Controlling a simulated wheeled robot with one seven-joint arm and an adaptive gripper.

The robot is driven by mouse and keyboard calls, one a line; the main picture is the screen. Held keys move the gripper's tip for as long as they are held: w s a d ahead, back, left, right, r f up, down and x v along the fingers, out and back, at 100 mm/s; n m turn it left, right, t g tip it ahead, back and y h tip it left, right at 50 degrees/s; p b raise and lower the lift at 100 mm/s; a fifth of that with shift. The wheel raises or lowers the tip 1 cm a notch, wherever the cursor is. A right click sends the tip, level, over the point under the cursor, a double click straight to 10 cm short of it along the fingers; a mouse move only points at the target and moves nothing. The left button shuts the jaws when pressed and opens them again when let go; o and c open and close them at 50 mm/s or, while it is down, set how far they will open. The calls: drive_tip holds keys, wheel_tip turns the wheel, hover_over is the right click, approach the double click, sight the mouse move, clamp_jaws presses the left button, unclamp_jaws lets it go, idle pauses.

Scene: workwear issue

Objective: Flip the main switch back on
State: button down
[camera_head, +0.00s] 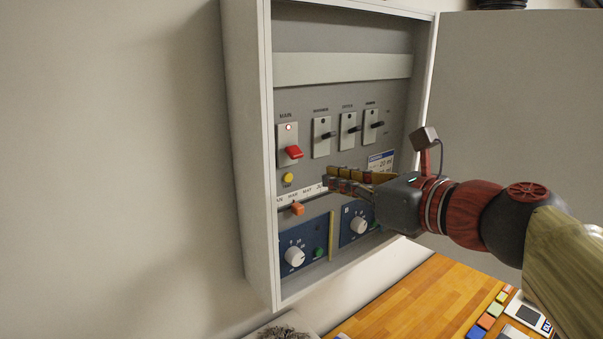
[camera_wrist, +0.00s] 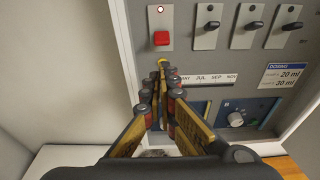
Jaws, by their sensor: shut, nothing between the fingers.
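The main switch (camera_head: 294,152) is a red lever on a pale plate at the upper left of the panel, under the label MAIN. My gripper (camera_head: 328,178) is shut and empty, in front of the panel, below and to the right of the lever. In the wrist view the fingertips (camera_wrist: 162,68) lie just below the lever and overlap the yellow button (camera_wrist: 162,65). Whether they touch the panel I cannot tell.
Several dark-levered switches (camera_head: 349,133) stand right of the main switch. An orange slider (camera_head: 297,209) and white dials (camera_head: 294,257) sit below. The cabinet's left wall (camera_head: 252,150) and open door (camera_head: 515,130) flank the panel. A wooden worktop (camera_head: 400,305) lies below.

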sight(294, 152)
idle(0.3)
drive_tip(key=x, duration=1)
drive_tip(key=shift+p, duration=0.35)
drive_tip(key=shift+r, duration=0.1)
